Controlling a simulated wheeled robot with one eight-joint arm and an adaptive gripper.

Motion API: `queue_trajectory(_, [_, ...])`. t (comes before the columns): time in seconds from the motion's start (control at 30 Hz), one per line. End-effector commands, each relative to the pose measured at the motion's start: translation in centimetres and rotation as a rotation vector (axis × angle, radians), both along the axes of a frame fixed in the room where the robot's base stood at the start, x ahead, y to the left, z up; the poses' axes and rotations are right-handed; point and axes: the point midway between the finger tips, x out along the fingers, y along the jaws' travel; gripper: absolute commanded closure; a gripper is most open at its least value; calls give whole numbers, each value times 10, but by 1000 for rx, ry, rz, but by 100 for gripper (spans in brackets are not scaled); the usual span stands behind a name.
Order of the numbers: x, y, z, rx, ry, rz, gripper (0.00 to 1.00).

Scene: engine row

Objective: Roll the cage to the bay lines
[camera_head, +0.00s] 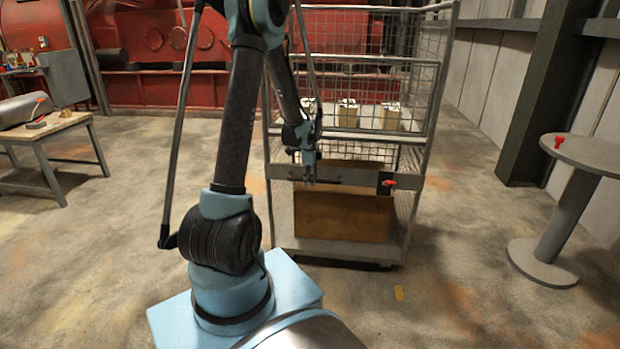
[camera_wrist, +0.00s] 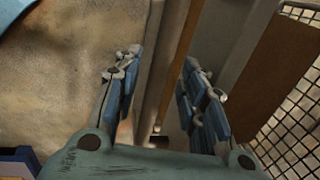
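The cage (camera_head: 424,150) stands upright in front of me in the head view, a grey wheeled frame with mesh walls. Several pale boxes (camera_head: 347,114) stand on its shelf, and a brown panel or box (camera_head: 343,215) sits low in it. A grey bar with a red part (camera_head: 388,183) crosses its front. My gripper (camera_head: 310,180) is at this bar, left of the red part. In the wrist view, the fingers (camera_wrist: 163,75) are apart, with a brownish bar (camera_wrist: 157,60) between them. A gap shows beside the left finger; contact on the right is unclear. No clear bay lines show.
A round table (camera_head: 590,152) stands at right, near a dark column (camera_head: 540,110). A workbench (camera_head: 45,130) stands at left. Red machinery (camera_head: 150,85) is behind. Open floor lies on both sides.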

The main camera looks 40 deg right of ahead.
Motion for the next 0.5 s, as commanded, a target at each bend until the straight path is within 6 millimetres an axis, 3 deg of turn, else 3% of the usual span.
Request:
queue_trajectory(0.27, [-1, 1, 6, 1, 1, 0, 62])
queue_trajectory(0.5, [-5, 6, 35, 0, 1, 0, 62])
